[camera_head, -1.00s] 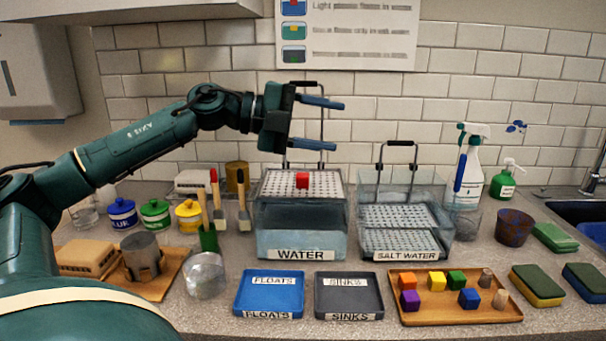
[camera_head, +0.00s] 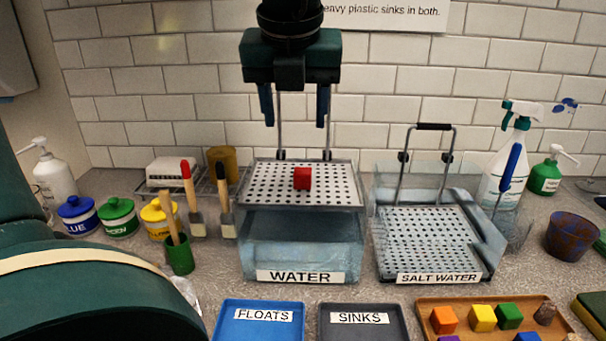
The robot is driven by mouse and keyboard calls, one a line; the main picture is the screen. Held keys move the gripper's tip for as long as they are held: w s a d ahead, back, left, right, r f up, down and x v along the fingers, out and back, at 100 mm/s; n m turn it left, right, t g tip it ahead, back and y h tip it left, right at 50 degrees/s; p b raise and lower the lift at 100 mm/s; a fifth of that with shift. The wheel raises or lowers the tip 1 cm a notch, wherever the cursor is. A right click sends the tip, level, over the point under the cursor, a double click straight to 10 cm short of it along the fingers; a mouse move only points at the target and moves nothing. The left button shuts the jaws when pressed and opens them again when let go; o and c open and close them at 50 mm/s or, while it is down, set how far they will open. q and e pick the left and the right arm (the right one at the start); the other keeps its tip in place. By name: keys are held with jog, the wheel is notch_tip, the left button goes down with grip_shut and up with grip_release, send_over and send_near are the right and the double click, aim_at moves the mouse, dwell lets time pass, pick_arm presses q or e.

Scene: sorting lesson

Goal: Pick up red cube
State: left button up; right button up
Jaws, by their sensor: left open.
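The red cube (camera_head: 302,178) sits on the perforated metal tray (camera_head: 262,190) at the top of the tank labelled WATER (camera_head: 300,245). My left gripper (camera_head: 295,118) hangs above the tray, pointing down, with its two blue fingers spread apart and nothing between them. In the picture the cube lies below the gap between the fingers, apart from them. The tray's handle rods stand behind the fingers, and their top is hidden by the gripper. My right gripper is out of view.
The tank labelled SALT WATER (camera_head: 425,277) with its upright handle stands to the right. FLOATS (camera_head: 262,332) and SINKS (camera_head: 362,333) trays and a wooden tray of blocks (camera_head: 428,303) lie in front.

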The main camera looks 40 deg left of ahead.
pick_arm(q)
send_over(302, 170)
jog(key=s+d, duration=0.1)
jog(key=s, duration=0.1)
jog(key=f, duration=0.6)
jog(key=shift+s, duration=0.2)
jog(key=shift+w+d+p+x, duration=0.15)
jog(key=shift+p+x, duration=0.1)
jog(key=shift+x, duration=1.1)
jog(key=shift+w+d+p+x, duration=0.1)
jog(key=shift+d+p+x, duration=0.15)
jog(key=shift+x, duration=1.05)
jog(key=shift+c, duration=0.4)
jog(key=shift+r, duration=0.1)
jog(key=c, duration=1.1)
